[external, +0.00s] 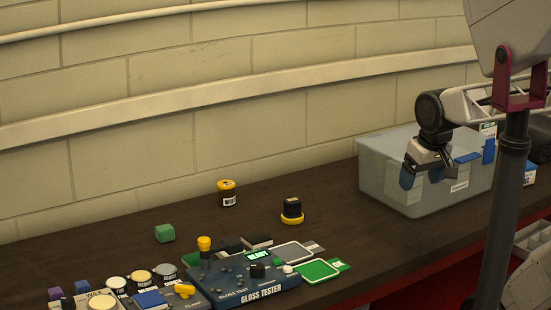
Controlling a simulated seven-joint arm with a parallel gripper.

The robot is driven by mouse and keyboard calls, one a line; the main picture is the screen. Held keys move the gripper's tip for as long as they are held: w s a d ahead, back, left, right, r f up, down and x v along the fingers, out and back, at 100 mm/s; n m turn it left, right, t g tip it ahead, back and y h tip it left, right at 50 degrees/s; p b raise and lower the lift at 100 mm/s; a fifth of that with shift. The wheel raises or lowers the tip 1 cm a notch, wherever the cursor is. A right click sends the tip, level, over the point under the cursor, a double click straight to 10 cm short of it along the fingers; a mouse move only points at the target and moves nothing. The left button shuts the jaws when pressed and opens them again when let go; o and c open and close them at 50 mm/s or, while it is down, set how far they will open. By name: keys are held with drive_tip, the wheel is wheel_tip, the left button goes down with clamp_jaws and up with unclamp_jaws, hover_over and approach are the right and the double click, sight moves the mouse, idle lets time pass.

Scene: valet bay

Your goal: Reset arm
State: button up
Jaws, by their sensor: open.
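My gripper (432,174) is at the right, with its blue-tipped fingers spread open and nothing visible between them. It hangs in front of a translucent grey bin (381,172) and overlaps it in this view. I cannot tell how far the fingers are from the bin wall. My arm reaches in from the upper right.
A gloss tester (241,289) stands at the front, beside green (318,270) and grey (293,252) panels. A green block (165,233), a yellow-lidded jar (227,193) and a black-and-yellow puck (292,211) stand behind. Several tins crowd the front left.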

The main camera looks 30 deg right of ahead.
drive_tip(key=shift+s+d+f+n, duration=0.1)
drive_tip(key=shift+s+f+n, duration=0.05)
drive_tip(key=shift+s, duration=0.25)
drive_tip(key=shift+s+d+f+n, duration=0.1)
drive_tip(key=shift+s+n, duration=0.05)
drive_tip(key=shift+s, duration=0.2)
